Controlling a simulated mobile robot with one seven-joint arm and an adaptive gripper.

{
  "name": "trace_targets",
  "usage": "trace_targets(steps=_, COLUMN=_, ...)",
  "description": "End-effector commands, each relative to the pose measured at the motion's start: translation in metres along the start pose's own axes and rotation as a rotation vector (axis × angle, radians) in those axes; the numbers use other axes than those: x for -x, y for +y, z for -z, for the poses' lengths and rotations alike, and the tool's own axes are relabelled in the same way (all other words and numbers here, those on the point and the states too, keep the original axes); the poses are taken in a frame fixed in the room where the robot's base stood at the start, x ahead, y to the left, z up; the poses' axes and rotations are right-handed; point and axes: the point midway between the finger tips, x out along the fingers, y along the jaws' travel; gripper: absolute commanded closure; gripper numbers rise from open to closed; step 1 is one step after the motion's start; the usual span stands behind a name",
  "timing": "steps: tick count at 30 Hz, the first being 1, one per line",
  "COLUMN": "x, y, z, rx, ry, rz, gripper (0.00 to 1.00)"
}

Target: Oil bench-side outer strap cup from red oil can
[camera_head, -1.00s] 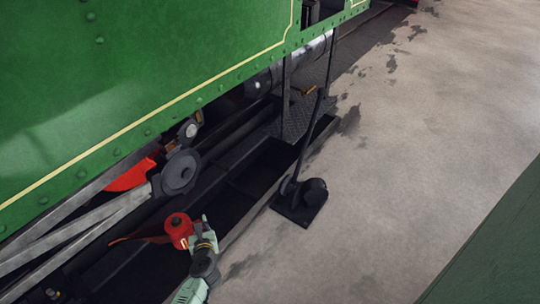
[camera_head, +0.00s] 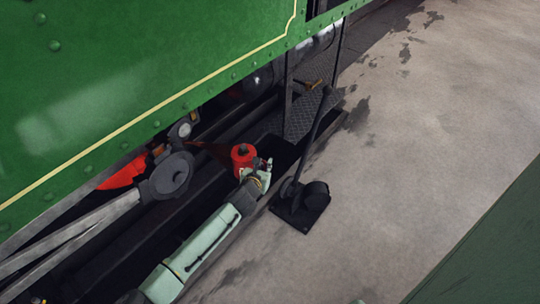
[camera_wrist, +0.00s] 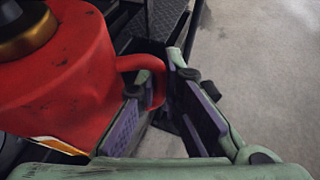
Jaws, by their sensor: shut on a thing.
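The red oil can (camera_head: 242,154) is held over the dark trough beside the green tram. Its dark red spout (camera_head: 208,149) points left, toward the running gear. My gripper (camera_head: 262,171) is shut on the can's handle, which shows between the two finger pads in the wrist view (camera_wrist: 157,88). The can's red body (camera_wrist: 75,85) and brass-and-black top (camera_wrist: 22,32) fill the left of that view. A grey round rod end (camera_head: 172,176) lies left of the can, with a pale round part (camera_head: 185,130) above it. I cannot make out the outer strap cup or the spout's tip clearly.
A black lever on a footed stand (camera_head: 301,203) rises close to the right of my gripper. The green side panel (camera_head: 130,70) overhangs the gear. A chequered step plate (camera_head: 310,105) lies beyond the can. The concrete floor (camera_head: 430,150) at right is clear.

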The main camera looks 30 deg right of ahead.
Motion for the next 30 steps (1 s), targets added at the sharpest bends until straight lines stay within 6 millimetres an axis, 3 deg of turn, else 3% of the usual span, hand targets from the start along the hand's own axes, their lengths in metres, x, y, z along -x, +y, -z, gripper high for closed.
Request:
trace_targets(steps=8, x=0.000, y=0.005, z=-0.003, rx=-0.004, ry=-0.003, rz=0.004, gripper=1.00)
trace_targets(steps=30, x=0.008, y=0.072, z=0.001, rx=-0.005, ry=-0.002, rz=0.002, gripper=1.00)
